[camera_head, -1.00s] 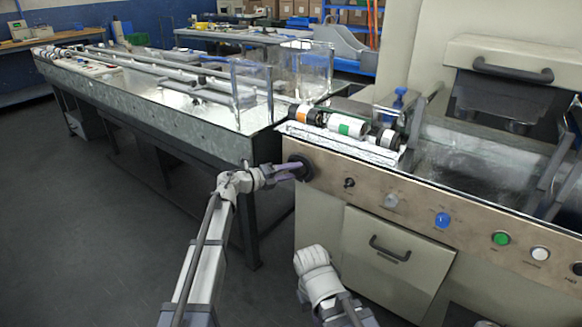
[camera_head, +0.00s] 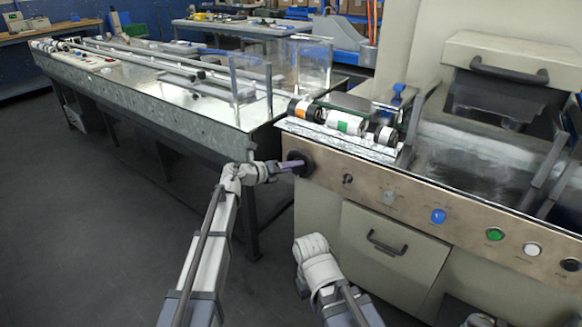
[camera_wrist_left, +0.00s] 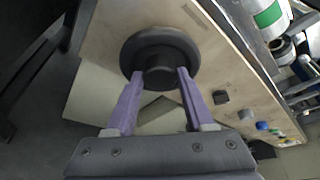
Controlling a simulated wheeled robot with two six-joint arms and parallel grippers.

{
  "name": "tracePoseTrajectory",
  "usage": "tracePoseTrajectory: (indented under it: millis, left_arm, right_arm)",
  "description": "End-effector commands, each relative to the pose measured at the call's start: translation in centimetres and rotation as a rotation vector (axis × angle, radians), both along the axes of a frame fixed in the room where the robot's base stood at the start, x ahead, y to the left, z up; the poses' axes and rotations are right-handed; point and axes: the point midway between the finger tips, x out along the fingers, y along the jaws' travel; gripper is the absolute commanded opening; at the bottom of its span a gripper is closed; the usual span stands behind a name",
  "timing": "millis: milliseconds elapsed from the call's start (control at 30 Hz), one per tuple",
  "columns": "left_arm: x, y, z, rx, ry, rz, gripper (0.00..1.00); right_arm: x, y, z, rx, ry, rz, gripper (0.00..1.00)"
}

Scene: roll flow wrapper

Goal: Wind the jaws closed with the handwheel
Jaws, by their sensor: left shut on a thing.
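The black handwheel (camera_head: 299,163) is on the left end of the machine's tan front panel. In the left wrist view the handwheel (camera_wrist_left: 160,52) shows as a round dark disc with a hub in its middle. My left gripper (camera_head: 288,167) is at the handwheel, its two purple fingers (camera_wrist_left: 157,80) shut on the hub from both sides. My right arm (camera_head: 318,262) is low in front of the cabinet, and its fingers do not show. I cannot make out the machine's jaws clearly.
Right of the handwheel, the panel carries a black knob (camera_head: 347,179), a blue button (camera_head: 438,216) and a green button (camera_head: 494,234). Rolls (camera_head: 345,124) lie on the ledge above. A long metal conveyor table (camera_head: 180,112) stands at the left. The dark floor is open at left.

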Motion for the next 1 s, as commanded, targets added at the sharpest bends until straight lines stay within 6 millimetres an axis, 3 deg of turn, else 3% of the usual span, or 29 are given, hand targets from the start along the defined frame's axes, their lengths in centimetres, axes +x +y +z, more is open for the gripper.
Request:
tracePoseTrajectory:
  millis: [233, 267, 500, 800, 1000]
  left_arm:
    - [-0.1, 0.0, -0.1, 0.002, 0.002, -0.003, 0.00]
    - [-0.1, 0.0, -0.1, 0.002, 0.001, -0.002, 0.57]
    - [-0.1, 0.0, 0.0, 0.001, 0.001, -0.001, 0.83]
    - [-0.1, 0.1, 0.0, 0.000, 0.001, 0.000, 0.83]
    - [-1.2, 1.2, 0.6, 0.000, 0.001, 0.001, 0.83]
  right_arm:
    - [0.0, 0.0, 0.0, 0.000, 0.000, 0.000, 0.00]
    - [0.0, 0.0, 0.0, 0.000, 0.000, 0.000, 0.00]
    - [0.0, 0.0, 0.0, 0.000, 0.000, 0.000, 0.00]
    - [0.0, 0.0, 0.1, 0.000, 0.000, 0.000, 0.00]
    - [0.0, 0.0, 0.6, 0.001, 0.000, 0.000, 0.00]
